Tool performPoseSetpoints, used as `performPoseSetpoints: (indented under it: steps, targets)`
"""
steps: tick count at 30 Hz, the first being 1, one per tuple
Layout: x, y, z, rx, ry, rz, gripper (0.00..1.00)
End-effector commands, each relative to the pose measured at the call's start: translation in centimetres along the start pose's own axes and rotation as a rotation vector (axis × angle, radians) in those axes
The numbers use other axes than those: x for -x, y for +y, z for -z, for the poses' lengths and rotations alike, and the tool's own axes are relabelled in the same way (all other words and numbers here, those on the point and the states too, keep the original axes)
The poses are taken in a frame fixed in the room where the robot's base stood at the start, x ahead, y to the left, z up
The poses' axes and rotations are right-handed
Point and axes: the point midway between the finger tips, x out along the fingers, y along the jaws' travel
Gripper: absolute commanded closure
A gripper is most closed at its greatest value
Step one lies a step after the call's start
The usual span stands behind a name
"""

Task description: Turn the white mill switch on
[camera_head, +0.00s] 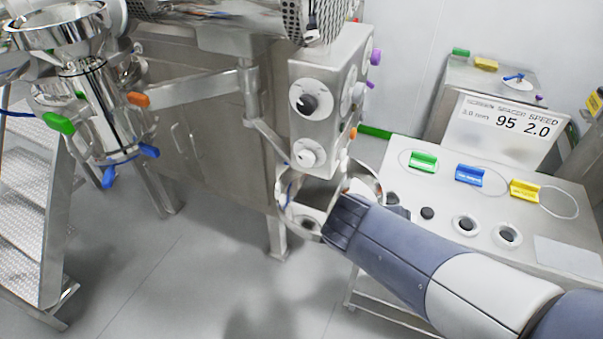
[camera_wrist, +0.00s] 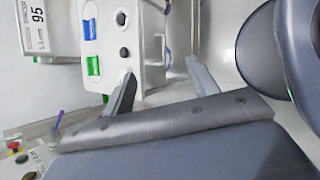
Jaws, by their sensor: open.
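A grey metal control box (camera_head: 330,75) stands in the upper middle of the head view. On its front, a white knob (camera_head: 307,154) sits low down, below a larger white dial with a black centre (camera_head: 310,98). I cannot tell the switch position from its face. My gripper (camera_wrist: 160,68) is open in the wrist view, with two grey fingers apart and nothing held between them. In the head view my arm comes from the lower right, and its end is below and right of the white knob, apart from it. The white knob is not clearly seen in the wrist view.
A white bench (camera_head: 480,215) at right holds green (camera_head: 423,162), blue (camera_head: 468,175) and yellow (camera_head: 524,190) blocks. A display sign (camera_head: 508,128) stands behind them. A shiny metal vessel (camera_head: 105,105) and steps (camera_head: 30,200) are at left. Floor (camera_head: 190,270) is free at lower left.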

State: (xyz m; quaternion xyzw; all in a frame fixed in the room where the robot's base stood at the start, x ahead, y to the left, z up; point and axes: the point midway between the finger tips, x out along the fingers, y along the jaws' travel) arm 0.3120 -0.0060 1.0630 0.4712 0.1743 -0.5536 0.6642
Motion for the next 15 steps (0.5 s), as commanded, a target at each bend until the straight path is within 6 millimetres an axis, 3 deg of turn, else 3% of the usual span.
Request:
performPoseSetpoints:
  steps: [1, 5, 9, 15]
  targets:
    - [0.1, 0.8, 1.6, 0.123, -0.039, -0.067, 0.44]
    - [2.1, 3.4, 4.8, 0.399, -0.158, -0.257, 0.44]
    - [5.6, 5.3, 9.5, 0.651, -0.293, -0.489, 0.44]
    - [11.7, 5.7, 15.8, 0.878, -0.460, -0.796, 0.44]
